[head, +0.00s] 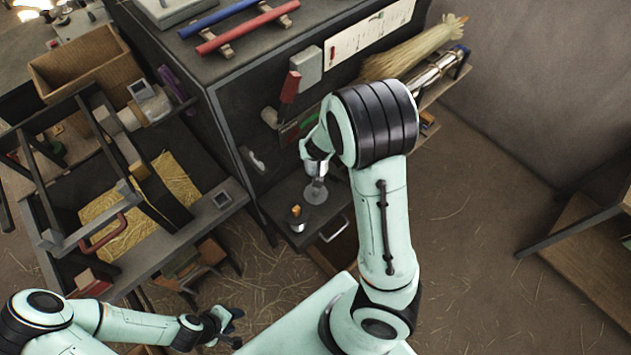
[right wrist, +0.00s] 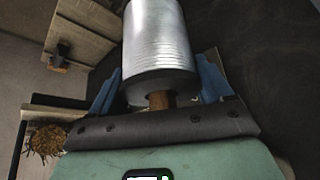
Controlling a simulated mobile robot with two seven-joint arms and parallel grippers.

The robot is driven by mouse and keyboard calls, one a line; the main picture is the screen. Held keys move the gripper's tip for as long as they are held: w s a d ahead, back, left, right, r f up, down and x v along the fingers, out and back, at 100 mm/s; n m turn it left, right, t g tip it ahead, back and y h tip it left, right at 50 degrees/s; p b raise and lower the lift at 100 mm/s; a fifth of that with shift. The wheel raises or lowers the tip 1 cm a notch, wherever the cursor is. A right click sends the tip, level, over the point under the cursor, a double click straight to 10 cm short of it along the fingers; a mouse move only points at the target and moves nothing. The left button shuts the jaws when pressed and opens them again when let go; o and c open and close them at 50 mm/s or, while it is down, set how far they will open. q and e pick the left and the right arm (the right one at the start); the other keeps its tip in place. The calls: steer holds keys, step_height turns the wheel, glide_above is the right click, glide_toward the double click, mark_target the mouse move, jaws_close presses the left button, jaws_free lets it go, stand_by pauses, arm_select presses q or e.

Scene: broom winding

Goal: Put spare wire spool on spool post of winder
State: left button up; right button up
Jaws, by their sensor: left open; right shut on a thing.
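The spare wire spool (right wrist: 156,40), a silver-grey wound cylinder with a dark end disc and a brown core stub, fills the middle of the right wrist view. My right gripper (right wrist: 158,82) is shut on it, with a blue finger on each side. In the head view a grey disc-ended piece (head: 316,191), apparently the spool, hangs below my right wrist over a low dark shelf; the arm partly hides that gripper. My left gripper (head: 226,325) is open and empty at the lower left. The winder appears to be the dark framed machine (head: 150,238) at left; I cannot make out its spool post.
A dark cabinet (head: 250,62) stands behind, with red and blue rods on top. A small orange-topped piece (head: 297,212) stands on the low shelf. A wooden bench (head: 588,255) is at right. Floor between is mostly clear.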

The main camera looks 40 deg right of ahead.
steer(key=shift+w+d+f, duration=0.1)
steer(key=shift+f, duration=0.5)
step_height(320, 180, down, 17)
steer(key=b, duration=0.5)
arm_select(q)
steer(key=s+f, duration=0.6)
steer(key=shift+f+g, duration=0.25)
steer(key=shift+g, duration=0.15)
arm_select(e)
steer(key=shift+w+r, duration=0.1)
steer(key=shift+r, duration=0.05)
arm_select(q)
steer(key=shift+f, duration=0.1)
